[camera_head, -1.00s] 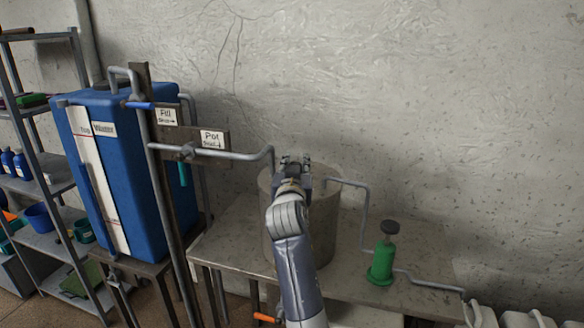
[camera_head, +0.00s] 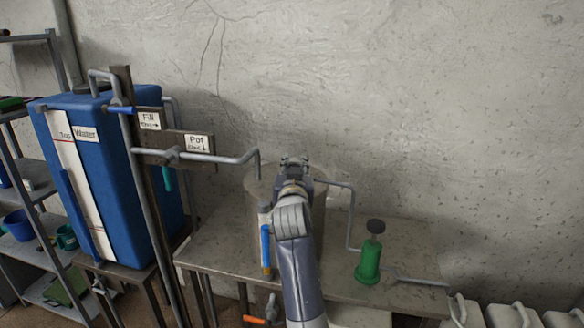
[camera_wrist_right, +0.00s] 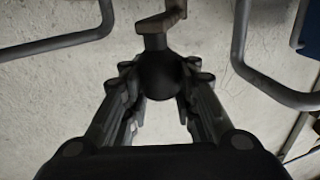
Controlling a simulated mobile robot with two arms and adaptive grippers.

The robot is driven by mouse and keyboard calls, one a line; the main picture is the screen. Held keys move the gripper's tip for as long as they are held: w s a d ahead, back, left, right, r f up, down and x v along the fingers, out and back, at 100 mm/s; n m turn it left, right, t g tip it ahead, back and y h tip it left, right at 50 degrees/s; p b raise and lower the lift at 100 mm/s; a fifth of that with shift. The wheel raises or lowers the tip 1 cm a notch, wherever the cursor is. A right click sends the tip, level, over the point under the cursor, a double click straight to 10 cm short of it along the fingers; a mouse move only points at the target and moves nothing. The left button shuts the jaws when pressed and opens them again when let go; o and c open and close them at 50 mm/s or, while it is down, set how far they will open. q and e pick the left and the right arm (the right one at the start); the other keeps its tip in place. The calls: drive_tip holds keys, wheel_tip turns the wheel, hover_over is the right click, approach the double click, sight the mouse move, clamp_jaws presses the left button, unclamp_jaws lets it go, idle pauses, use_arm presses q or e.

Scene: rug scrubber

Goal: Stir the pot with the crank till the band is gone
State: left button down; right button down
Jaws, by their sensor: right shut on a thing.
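The grey metal pot (camera_head: 257,187) stands on the bench against the wall in the head view. My right arm hides much of it. My right gripper (camera_head: 292,163) is over the pot's top. In the right wrist view my right gripper (camera_wrist_right: 158,88) is shut on a dark round knob (camera_wrist_right: 157,72), with a bent brownish crank arm (camera_wrist_right: 158,25) beyond it. An upright tube (camera_head: 265,245) at the pot's front left shows blue over an orange-brown lower end. My left gripper is not in view.
Grey pipes (camera_head: 230,158) run close to the pot on both sides. A green hand pump (camera_head: 369,262) stands on the bench (camera_head: 215,245) to the right. A blue water tank (camera_head: 95,165) is at the left. White jugs (camera_head: 510,315) are at lower right.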

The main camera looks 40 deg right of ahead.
drive_tip(key=shift+s+d+f, duration=0.1)
drive_tip(key=shift+d+f, duration=0.05)
drive_tip(key=shift+f, duration=0.3)
drive_tip(key=c, duration=1.4)
unclamp_jaws()
drive_tip(key=shift+c, duration=0.2)
drive_tip(key=shift+o, duration=0.8)
drive_tip(key=shift+s+d+r, duration=0.15)
drive_tip(key=shift+s+r, duration=0.1)
drive_tip(key=shift+s, duration=0.15)
drive_tip(key=shift+w+r, duration=0.2)
drive_tip(key=shift+r, duration=0.05)
wheel_tip(320, 180, up, 10)
drive_tip(key=shift+s+f, duration=0.15)
drive_tip(key=shift+f, duration=0.05)
drive_tip(key=shift+o, duration=0.2)
